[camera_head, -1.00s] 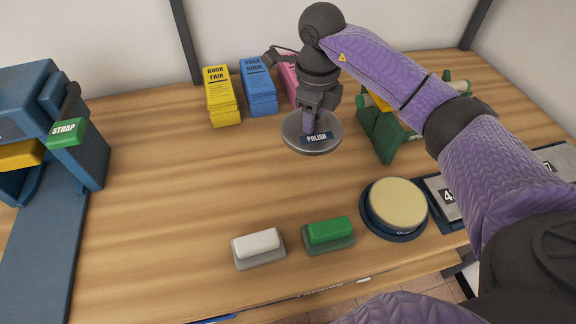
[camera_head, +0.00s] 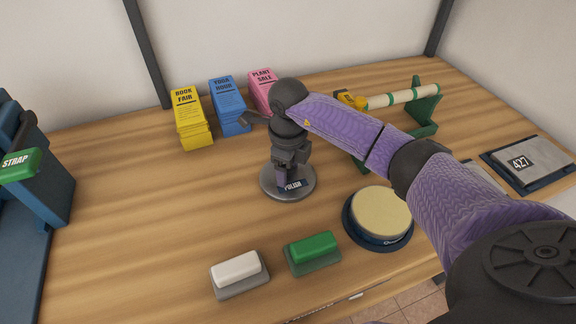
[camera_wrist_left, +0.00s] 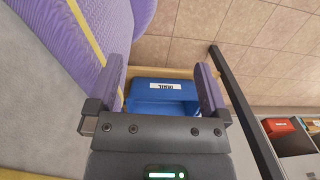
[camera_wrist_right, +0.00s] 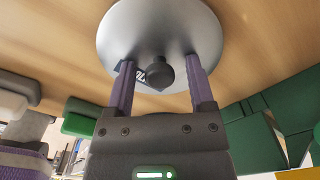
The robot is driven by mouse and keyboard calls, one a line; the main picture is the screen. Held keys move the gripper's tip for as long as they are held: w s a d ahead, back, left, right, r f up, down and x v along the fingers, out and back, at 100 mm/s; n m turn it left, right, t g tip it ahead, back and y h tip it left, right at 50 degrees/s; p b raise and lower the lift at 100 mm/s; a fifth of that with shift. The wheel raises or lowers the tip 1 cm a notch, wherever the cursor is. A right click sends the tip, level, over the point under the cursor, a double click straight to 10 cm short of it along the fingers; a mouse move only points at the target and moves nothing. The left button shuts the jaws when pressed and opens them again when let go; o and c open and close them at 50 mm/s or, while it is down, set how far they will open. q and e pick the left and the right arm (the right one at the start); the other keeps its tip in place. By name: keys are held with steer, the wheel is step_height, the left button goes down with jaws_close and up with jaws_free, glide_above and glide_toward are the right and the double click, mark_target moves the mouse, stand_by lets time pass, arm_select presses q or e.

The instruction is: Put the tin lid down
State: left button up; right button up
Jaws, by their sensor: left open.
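The tin lid (camera_head: 270,190) is a round grey metal disc with a POLISH label and a dark knob. It appears to lie flat on the wooden table, left of the round tin (camera_head: 381,212) with its cream top. My right gripper (camera_head: 283,180) points down over the lid. In the right wrist view its two fingers (camera_wrist_right: 161,62) stand apart on either side of the knob (camera_wrist_right: 160,74), with gaps between. The lid (camera_wrist_right: 150,25) fills the top of that view. My left gripper (camera_wrist_left: 165,85) is open and empty, seen only in its wrist view.
Yellow (camera_head: 190,120), blue (camera_head: 229,108) and pink (camera_head: 263,92) flyer stacks stand behind the lid. A green stand (camera_head: 424,118) is at back right. White (camera_head: 238,270) and green (camera_head: 313,250) blocks sit in front. A blue bin (camera_wrist_left: 160,97) lies beyond my left gripper. The table's left middle is clear.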

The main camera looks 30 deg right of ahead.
arm_select(q)
steer(key=shift+w, duration=0.2)
steer(key=shift+d, duration=0.1)
arm_select(e)
steer(key=shift+r, duration=0.1)
arm_select(q)
steer(key=r+p, duration=0.1)
steer(key=d+r+p, duration=0.2)
steer(key=shift+w+r+t, duration=0.2)
steer(key=shift+w+t, duration=0.1)
steer(key=shift+w, duration=0.1)
arm_select(e)
step_height(320, 180, up, 12)
arm_select(q)
steer(key=shift+w+a, duration=0.1)
steer(key=shift+a, duration=0.05)
